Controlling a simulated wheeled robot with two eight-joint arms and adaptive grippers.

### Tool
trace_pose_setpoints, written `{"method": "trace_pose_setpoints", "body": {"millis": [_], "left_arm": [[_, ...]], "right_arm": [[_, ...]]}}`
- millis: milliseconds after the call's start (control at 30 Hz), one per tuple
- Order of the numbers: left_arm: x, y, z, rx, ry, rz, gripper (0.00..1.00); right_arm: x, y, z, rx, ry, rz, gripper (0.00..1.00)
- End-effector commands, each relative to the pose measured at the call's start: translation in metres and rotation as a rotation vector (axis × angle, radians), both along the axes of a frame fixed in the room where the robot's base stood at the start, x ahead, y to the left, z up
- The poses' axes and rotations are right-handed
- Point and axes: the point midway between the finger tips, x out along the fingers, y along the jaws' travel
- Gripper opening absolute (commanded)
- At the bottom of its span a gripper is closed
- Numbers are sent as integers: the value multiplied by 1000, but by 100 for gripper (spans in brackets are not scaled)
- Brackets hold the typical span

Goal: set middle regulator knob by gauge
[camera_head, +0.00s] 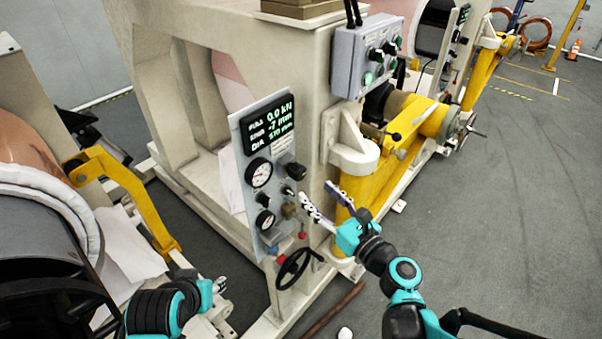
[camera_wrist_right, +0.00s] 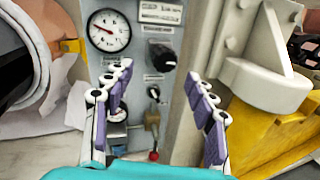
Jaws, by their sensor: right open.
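The grey gauge panel (camera_head: 279,215) stands upright at the middle of the head view. It carries a display, an upper white dial gauge (camera_head: 259,172), a lower gauge (camera_head: 265,220) and several dark knobs. In the right wrist view the upper gauge (camera_wrist_right: 109,30) sits left of a large black knob (camera_wrist_right: 161,56). I cannot tell which knob is the middle regulator. My right gripper (camera_head: 315,191) is open and empty at the panel's right side. In its wrist view the fingers (camera_wrist_right: 157,75) flank the area below the black knob; the left finger partly hides the lower gauge. My left gripper (camera_head: 220,285) is low and left, its fingers unclear.
A brass valve (camera_wrist_right: 152,115) and red knob (camera_wrist_right: 153,156) sit low on the panel. A black handwheel (camera_head: 294,269) juts out below. A yellow arm with a bracket (camera_head: 357,157) stands close right of my right gripper. Open grey floor (camera_head: 510,200) lies right.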

Motion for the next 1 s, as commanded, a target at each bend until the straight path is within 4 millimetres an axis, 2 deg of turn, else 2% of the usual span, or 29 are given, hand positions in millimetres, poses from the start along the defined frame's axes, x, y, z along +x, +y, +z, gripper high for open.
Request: {"method": "trace_pose_setpoints", "body": {"millis": [400,1000], "left_arm": [[0,0,5,0,0,0,40],[0,0,11,0,0,0,40]], "right_arm": [[15,-3,2,-771,-493,58,56],[29,-13,-2,-1778,-1308,80,56]]}}
